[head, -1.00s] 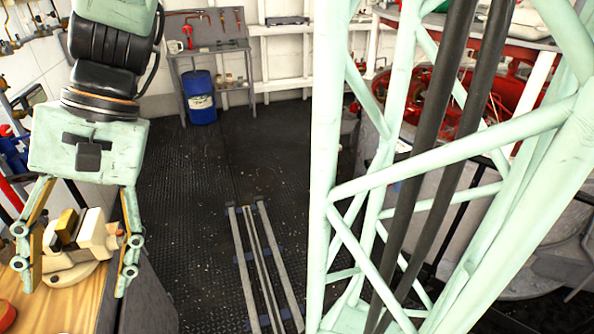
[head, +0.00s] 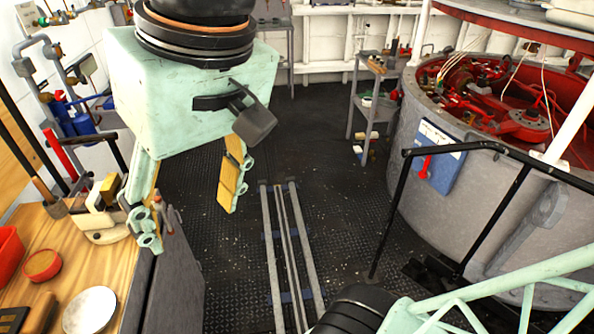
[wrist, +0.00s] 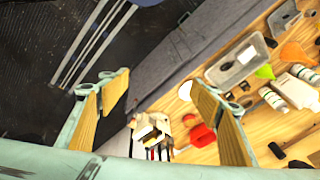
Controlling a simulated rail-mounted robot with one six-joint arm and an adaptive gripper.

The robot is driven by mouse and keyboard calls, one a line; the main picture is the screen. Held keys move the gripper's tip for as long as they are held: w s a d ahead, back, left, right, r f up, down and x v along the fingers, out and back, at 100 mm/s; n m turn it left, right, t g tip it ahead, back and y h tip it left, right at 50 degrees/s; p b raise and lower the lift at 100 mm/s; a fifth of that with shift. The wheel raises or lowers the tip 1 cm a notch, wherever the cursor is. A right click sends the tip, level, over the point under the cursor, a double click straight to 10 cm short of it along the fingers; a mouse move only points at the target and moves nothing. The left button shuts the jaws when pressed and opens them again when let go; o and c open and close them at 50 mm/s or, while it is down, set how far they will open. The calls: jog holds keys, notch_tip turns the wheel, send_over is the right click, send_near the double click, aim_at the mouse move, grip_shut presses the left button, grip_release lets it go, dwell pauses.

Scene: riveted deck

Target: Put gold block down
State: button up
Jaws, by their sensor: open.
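The gold block (head: 111,186) sits at the cream vise (head: 98,226) on the wooden bench, upright between or against its jaws; I cannot tell which. In the wrist view the vise (wrist: 140,130) shows at the lower middle, with the gold block (wrist: 160,123) small at its top. My gripper (head: 190,222) is open and empty, up and to the right of the vise in the head view, with its left finger overlapping the vise's right edge. In the wrist view the open fingers (wrist: 158,85) have yellow-tan pads, with nothing between them.
The wooden bench (head: 62,240) carries a red lid (head: 42,265), a white disc (head: 89,311) and other small items. Rails (head: 283,250) run along the dark floor. A grey round housing with red machinery (head: 520,110) and a black handrail (head: 395,205) stand on the right.

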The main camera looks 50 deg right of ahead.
jog(key=shift+s+d+r+n+t+h, duration=0.25)
jog(key=shift+s+d+n, duration=0.1)
jog(key=shift+s+d, duration=0.15)
jog(key=shift+s+d+r+n+t+h, duration=0.15)
jog(key=shift+s+d+n+t+h, duration=0.1)
jog(key=shift+s+d+n, duration=0.25)
jog(key=shift+d, duration=0.15)
jog(key=shift+d, duration=0.1)
